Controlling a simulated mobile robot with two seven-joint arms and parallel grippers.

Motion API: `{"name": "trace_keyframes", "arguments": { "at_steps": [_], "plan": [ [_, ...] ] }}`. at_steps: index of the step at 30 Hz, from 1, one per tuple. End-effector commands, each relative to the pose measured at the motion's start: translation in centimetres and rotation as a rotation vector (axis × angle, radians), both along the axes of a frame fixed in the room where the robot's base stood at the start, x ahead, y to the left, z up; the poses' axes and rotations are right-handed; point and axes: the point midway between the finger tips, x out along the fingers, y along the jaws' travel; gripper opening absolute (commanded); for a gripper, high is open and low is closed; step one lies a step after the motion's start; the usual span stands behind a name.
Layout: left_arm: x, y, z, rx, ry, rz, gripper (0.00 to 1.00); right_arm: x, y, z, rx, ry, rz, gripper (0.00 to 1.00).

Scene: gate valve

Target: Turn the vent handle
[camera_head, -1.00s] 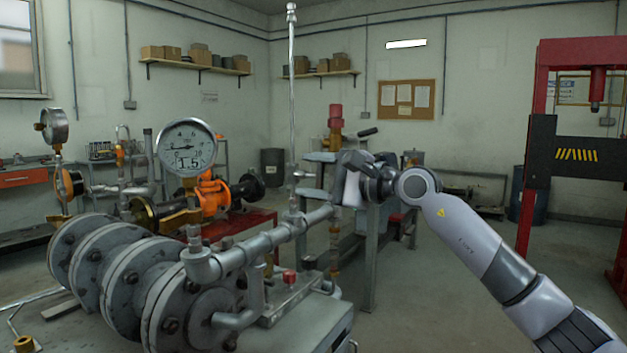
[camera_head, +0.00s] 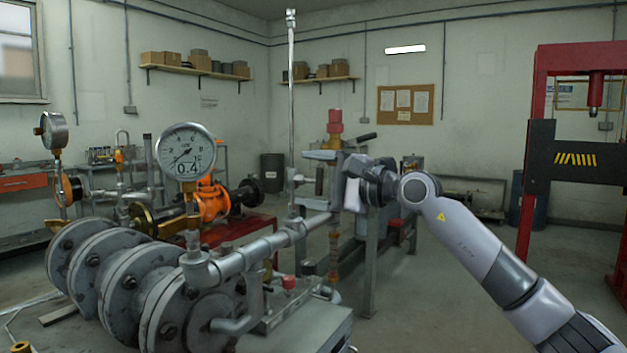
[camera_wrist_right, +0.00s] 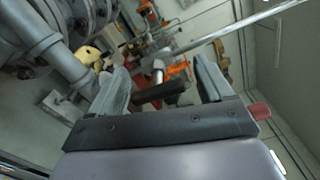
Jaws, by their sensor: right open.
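The vent handle seems to be the dark upright bar (camera_head: 319,181) on a short silver stem at the foot of the tall thin pipe (camera_head: 291,100). My right gripper (camera_head: 340,182) is just right of this bar in the head view. In the right wrist view, the right gripper (camera_wrist_right: 162,75) is open, and the dark bar (camera_wrist_right: 163,93) shows across the gap between its fingers. Whether a finger touches it cannot be told. The round gauge (camera_head: 186,151) on the flanged pipe reads 0.4. My left gripper is not in view.
A grey pipe (camera_head: 262,247) runs from the flanged valve body (camera_head: 165,310) toward my right gripper. A bench with a red-topped device (camera_head: 335,122) stands behind. A red press frame (camera_head: 530,190) is at the right. The floor between is open.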

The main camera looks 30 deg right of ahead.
Motion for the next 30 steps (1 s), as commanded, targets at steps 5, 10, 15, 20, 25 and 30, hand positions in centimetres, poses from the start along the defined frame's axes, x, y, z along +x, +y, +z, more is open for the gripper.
{"name": "trace_keyframes", "arguments": {
  "at_steps": [5,10,15,20,25,30],
  "plan": [
    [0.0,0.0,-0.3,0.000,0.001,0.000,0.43,-0.6,-0.4,-0.2,0.000,0.001,0.000,0.80],
    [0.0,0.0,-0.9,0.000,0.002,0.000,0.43,-2.6,-1.6,-0.3,-0.002,0.000,-0.002,0.80],
    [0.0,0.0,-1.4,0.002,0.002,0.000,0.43,-4.7,-2.8,-0.3,-0.003,0.001,-0.003,0.80],
    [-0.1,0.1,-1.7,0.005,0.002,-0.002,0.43,-5.8,-3.5,-0.2,-0.001,0.001,-0.001,0.80],
    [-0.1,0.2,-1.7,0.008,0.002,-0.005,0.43,-6.2,-3.7,0.0,0.000,0.000,0.000,0.80],
    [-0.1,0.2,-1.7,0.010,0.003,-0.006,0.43,-6.2,-3.6,0.0,0.000,0.000,0.000,0.80]
  ]
}}
